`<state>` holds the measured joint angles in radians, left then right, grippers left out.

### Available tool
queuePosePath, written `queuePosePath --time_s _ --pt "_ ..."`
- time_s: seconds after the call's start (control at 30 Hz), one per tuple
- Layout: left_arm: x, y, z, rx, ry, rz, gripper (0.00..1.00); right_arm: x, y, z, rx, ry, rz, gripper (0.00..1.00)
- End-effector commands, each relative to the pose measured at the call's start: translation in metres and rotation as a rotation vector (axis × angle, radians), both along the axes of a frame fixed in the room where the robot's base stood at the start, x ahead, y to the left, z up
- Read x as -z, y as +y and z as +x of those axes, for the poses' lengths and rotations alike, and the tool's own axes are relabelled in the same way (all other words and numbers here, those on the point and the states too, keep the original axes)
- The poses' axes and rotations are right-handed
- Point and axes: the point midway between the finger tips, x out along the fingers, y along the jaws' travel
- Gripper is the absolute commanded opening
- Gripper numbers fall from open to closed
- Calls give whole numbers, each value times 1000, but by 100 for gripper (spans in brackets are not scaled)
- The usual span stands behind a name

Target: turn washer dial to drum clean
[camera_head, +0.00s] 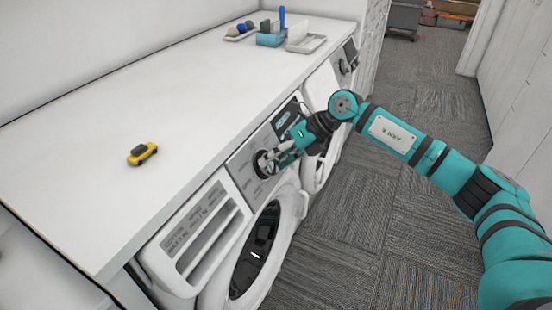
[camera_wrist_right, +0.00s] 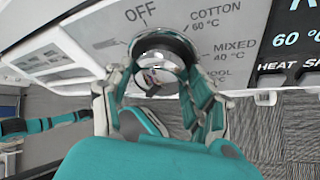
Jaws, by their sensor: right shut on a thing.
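The washer dial (camera_head: 264,163) is a dark round knob with a shiny chrome front on the washer's grey panel (camera_head: 243,163). In the right wrist view the dial (camera_wrist_right: 163,47) sits between my fingers, with OFF above it and COTTON, MIXED and a partly hidden wool label to its right. My right gripper (camera_head: 273,159) is shut on the dial, one finger on each side; its fingers also show in the right wrist view (camera_wrist_right: 161,82). No drum clean label is readable, and I cannot tell where the dial points. My left gripper is not in view.
A white drawer (camera_head: 205,225) sticks out left of the dial, above the round washer door (camera_head: 262,240). A second machine (camera_head: 323,90) stands beyond. Carpeted floor is clear in front.

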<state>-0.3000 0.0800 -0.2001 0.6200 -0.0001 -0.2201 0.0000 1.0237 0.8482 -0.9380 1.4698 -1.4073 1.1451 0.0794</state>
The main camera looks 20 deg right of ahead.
Motion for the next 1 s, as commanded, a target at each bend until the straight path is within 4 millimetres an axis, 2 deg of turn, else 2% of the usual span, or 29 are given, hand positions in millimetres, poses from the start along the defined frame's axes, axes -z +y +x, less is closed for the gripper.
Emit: queuePosePath --time_s 0.23,0.27,0.43,0.77,0.87,1.0 --pt "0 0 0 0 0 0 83 2 0 -1 -1 5 -2 24" --pt "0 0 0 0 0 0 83 2 0 -1 -1 5 -2 58" --pt "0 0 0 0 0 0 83 1 0 -1 0 4 -1 80" --pt "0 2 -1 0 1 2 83 -1 -2 -1 1 2 0 82" --pt "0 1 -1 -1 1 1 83 -8 -8 -2 2 1 1 82" --pt "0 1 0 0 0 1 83 -27 -26 -9 3 -2 0 82"
